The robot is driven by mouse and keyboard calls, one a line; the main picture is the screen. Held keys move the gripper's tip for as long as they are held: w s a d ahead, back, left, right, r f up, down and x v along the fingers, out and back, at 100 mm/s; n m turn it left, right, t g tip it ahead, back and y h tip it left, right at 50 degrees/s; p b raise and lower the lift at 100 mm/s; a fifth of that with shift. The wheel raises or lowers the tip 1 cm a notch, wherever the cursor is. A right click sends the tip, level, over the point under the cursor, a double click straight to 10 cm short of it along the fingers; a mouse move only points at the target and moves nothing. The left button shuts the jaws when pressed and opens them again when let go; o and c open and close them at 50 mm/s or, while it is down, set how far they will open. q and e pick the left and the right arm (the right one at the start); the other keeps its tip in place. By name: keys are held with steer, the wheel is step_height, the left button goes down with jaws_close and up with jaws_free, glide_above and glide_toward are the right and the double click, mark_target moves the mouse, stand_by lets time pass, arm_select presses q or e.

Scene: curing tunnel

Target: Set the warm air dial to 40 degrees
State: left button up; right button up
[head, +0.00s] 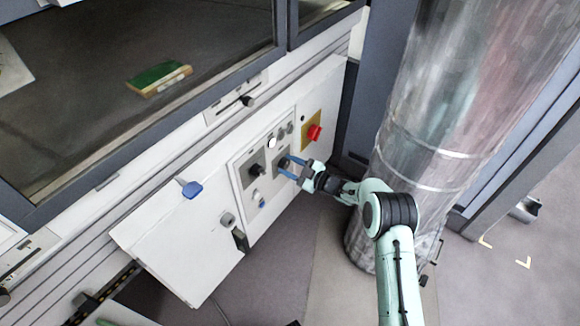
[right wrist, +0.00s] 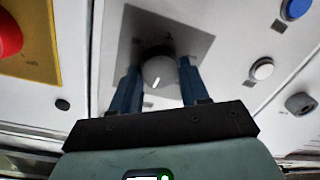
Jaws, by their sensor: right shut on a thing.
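A round grey dial (right wrist: 158,72) on a dark square plate (right wrist: 198,42) sits between the two blue fingers in the right wrist view. A short white pointer line shows on its face; I cannot read any degree marks. My right gripper (head: 288,167) is shut on this dial, with its fingers on either side of the knob, and they partly hide it in the head view. A second dark dial (head: 256,170) sits on the same control panel (head: 241,188), to the left of the held one. My left gripper is not in view.
A red knob on a yellow plate (head: 311,130) is just right of the gripper. A large metal duct (head: 430,120) stands close to my right arm.

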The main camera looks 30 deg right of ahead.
steer(key=m, duration=0.6)
steer(key=shift+d+f, duration=0.1)
steer(key=m, duration=0.5)
steer(key=shift+f+m+y+b, duration=0.1)
steer(key=shift+m+y+b, duration=0.2)
steer(key=shift+y, duration=0.1)
steer(key=m, duration=0.5)
steer(key=shift+d+m+t, duration=0.1)
steer(key=shift+m+t, duration=0.2)
steer(key=shift+t, duration=0.1)
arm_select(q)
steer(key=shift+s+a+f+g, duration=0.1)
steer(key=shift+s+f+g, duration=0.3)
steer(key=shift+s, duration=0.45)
arm_select(e)
steer(key=m, duration=0.5)
steer(key=shift+f+m, duration=0.15)
steer(key=shift+m, duration=0.25)
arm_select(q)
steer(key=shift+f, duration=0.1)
arm_select(e)
steer(key=shift+t+h, duration=0.3)
steer(key=o, duration=1.1)
steer(key=shift+c, duration=0.2)
